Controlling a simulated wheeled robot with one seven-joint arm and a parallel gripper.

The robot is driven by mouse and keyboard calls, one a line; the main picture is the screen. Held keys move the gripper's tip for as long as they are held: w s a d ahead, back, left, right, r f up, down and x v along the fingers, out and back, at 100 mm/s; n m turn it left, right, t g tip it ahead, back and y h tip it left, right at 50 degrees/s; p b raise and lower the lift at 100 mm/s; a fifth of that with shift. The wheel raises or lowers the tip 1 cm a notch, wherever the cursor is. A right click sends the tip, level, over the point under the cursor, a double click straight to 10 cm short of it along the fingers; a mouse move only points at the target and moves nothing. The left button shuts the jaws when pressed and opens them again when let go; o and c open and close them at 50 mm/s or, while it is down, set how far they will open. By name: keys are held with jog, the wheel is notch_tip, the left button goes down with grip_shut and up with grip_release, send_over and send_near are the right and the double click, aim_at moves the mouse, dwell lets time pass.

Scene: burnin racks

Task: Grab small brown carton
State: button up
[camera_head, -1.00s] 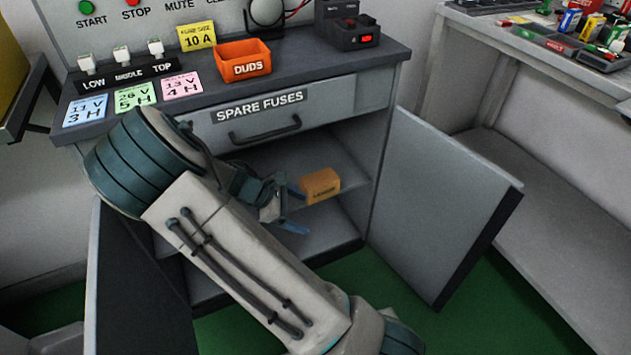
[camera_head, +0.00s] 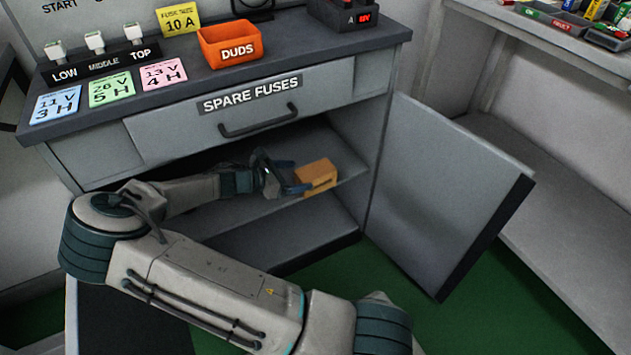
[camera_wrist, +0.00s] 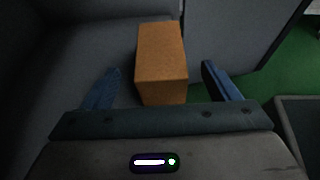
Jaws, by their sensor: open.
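The small brown carton (camera_head: 318,175) sits on the upper shelf inside the open cabinet, near the right side wall. My gripper (camera_head: 291,178) is inside the cabinet at the carton's left, with its blue fingers reaching to it. In the wrist view the carton (camera_wrist: 161,62) lies ahead, its near end between the two open fingers of my gripper (camera_wrist: 162,84). Neither finger appears to touch the carton.
The cabinet shelf (camera_head: 268,208) is otherwise clear where visible. The open right door (camera_head: 445,195) stands out over the green floor. The closed spare fuses drawer (camera_head: 250,112) is above the opening. An orange duds bin (camera_head: 230,45) stands on the countertop.

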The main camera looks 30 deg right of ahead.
aim_at(306, 174)
jog(key=b+x, duration=0.2)
jog(key=x, duration=0.4)
jog(key=shift+f, duration=0.2)
jog(key=shift+d, duration=0.5)
jog(key=c, duration=1.2)
